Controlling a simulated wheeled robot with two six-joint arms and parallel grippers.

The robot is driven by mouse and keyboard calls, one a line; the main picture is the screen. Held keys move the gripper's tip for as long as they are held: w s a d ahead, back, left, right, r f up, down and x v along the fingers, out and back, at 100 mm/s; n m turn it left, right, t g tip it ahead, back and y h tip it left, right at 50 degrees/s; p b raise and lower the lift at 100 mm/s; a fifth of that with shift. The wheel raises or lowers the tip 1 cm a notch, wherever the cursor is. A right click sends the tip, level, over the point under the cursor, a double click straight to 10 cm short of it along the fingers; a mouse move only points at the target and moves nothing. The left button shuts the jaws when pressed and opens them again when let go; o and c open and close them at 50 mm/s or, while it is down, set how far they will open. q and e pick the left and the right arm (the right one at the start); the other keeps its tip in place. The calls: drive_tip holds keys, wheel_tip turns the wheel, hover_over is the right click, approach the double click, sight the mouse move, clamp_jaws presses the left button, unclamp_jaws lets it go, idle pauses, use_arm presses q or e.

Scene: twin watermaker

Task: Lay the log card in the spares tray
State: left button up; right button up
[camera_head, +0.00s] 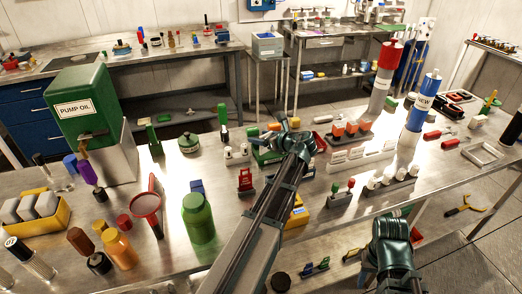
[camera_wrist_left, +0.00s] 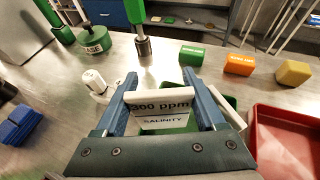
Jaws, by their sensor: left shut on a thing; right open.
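My left gripper (camera_head: 287,138) is shut on a white card marked "300 ppm" and "SALINITY", taken as the log card (camera_wrist_left: 160,119). In the left wrist view the gripper (camera_wrist_left: 160,92) holds the card between its two blue fingers, above a green tray or base (camera_wrist_left: 165,131). In the head view the arm mostly hides the card. A red tray (camera_wrist_left: 290,140) lies just right of the gripper; it also shows in the head view (camera_head: 320,142). No spares label is readable. My right gripper (camera_head: 392,262) is open near the table's front edge.
Orange-topped blocks (camera_head: 352,130) stand right of the left gripper. A red clamp-like piece (camera_head: 246,181), a green bottle (camera_head: 199,217) and a red funnel (camera_head: 147,204) stand nearer the front.

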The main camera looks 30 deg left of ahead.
use_arm(q)
drive_tip(key=shift+f+b, duration=1.8)
drive_tip(key=shift+b, duration=0.05)
drive_tip(key=shift+f, duration=0.2)
drive_tip(key=o, duration=1.1)
drive_tip(key=shift+r, duration=0.1)
drive_tip(key=shift+c, duration=0.2)
drive_tip(key=shift+r, duration=0.1)
drive_tip(key=shift+d+r, duration=0.15)
drive_tip(key=shift+r, duration=0.05)
drive_tip(key=p+v, duration=0.4)
drive_tip(key=v, duration=0.7)
drive_tip(key=shift+s+d+p, duration=0.15)
drive_tip(key=shift+d+p, duration=0.15)
